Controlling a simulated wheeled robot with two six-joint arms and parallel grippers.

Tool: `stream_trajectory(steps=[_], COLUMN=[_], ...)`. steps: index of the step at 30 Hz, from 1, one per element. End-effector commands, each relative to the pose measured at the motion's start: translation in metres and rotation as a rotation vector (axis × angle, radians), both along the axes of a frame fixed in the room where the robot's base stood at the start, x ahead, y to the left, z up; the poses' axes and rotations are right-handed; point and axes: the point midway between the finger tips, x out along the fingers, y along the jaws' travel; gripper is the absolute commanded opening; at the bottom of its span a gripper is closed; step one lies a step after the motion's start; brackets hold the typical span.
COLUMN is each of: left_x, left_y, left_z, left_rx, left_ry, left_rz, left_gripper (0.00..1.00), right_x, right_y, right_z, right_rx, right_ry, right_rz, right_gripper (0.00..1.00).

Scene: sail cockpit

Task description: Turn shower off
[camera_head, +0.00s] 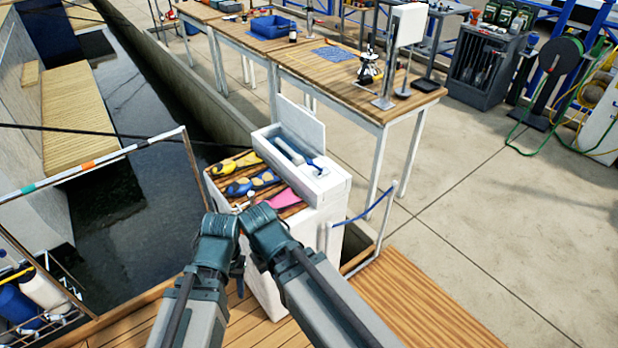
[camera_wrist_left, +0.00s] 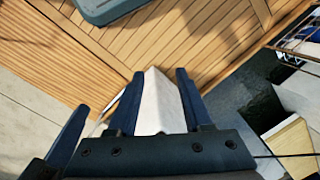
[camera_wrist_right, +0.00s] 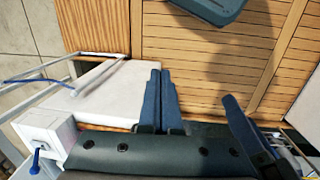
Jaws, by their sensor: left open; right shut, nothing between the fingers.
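A white open-lidded box (camera_head: 335,190) sits on top of a white locker (camera_head: 268,290) in the head view. A small fitting with a blue lever (camera_head: 320,165) shows in the box, beside a long blue-and-white piece (camera_head: 288,150). The blue lever also shows at the lower left of the right wrist view (camera_wrist_right: 37,152). My left gripper (camera_head: 238,268) points down close to the locker's near side, partly hidden by my arms. Its fingers stand apart in the left wrist view (camera_wrist_left: 130,92). My right gripper (camera_wrist_right: 160,72) is shut and empty, away from the lever; my arm hides it in the head view.
Yellow, blue and pink-handled tools (camera_head: 250,183) lie on the locker's slatted top. A rail (camera_head: 360,215) stands right of it. Water (camera_head: 130,215) lies left. Wooden decking (camera_head: 430,310) at lower right is clear. A workbench (camera_head: 345,90) stands behind.

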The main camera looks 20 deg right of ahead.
Motion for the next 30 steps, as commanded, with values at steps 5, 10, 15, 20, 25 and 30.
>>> stream_trajectory(steps=[5, 10, 15, 20, 25, 30], left_x=[0.000, 0.000, 0.000, 0.000, 0.000, 0.001], left_y=[0.000, 0.000, 0.001, 0.001, 0.002, 0.002], left_z=[-0.005, -0.046, -0.110, -0.167, -0.227, -0.280], left_rx=[0.000, 0.001, 0.003, 0.005, 0.007, 0.009], left_ry=[0.000, 0.000, -0.001, -0.001, -0.002, -0.004], left_rz=[0.000, -0.001, -0.001, -0.002, -0.003, -0.005], left_gripper=[0.66, 0.66, 0.66, 0.66, 0.66, 0.66], right_x=[0.004, 0.045, 0.122, 0.186, 0.233, 0.255], right_y=[-0.001, -0.015, -0.049, -0.085, -0.122, -0.149], right_z=[-0.005, -0.044, -0.087, -0.103, -0.104, -0.095], right_rx=[0.002, 0.004, -0.070, -0.244, -0.526, -0.868], right_ry=[-0.013, -0.162, -0.453, -0.716, -0.944, -1.096], right_rz=[0.008, 0.109, 0.333, 0.569, 0.818, 1.038], right_gripper=[0.00, 0.00, 0.00, 0.00, 0.00, 0.00])
